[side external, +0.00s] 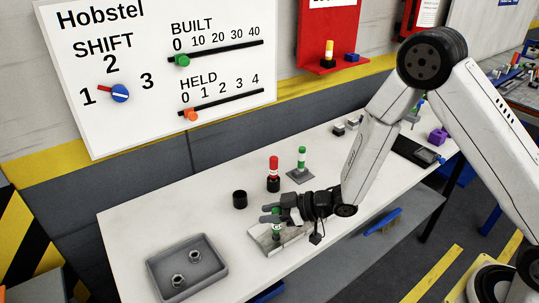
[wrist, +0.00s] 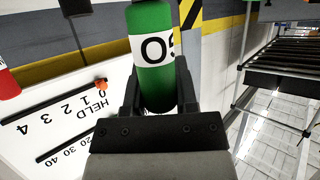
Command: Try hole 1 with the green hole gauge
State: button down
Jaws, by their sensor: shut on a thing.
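My gripper (side external: 270,214) is shut on the green hole gauge (side external: 277,228), low over the near part of the white table. In the wrist view the green hole gauge (wrist: 151,60) is a green cylinder with a white band and dark lettering, held between the two dark fingers (wrist: 157,88). Its lower end is over a pale flat block (side external: 262,243) on the table. I cannot tell whether its tip is inside a hole, touching, or just above. Hole 1 cannot be made out.
A red and white cylinder (side external: 273,176) and a green and white one on a grey square base (side external: 301,161) stand behind my gripper. A black cup (side external: 240,199) stands to the left. A grey tray (side external: 172,291) with two nuts is at front left. A whiteboard (side external: 150,125) is behind.

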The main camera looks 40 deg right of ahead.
jog(key=shift+r, duration=0.3)
jog(key=shift+r, duration=2.15)
jog(key=shift+r, duration=0.1)
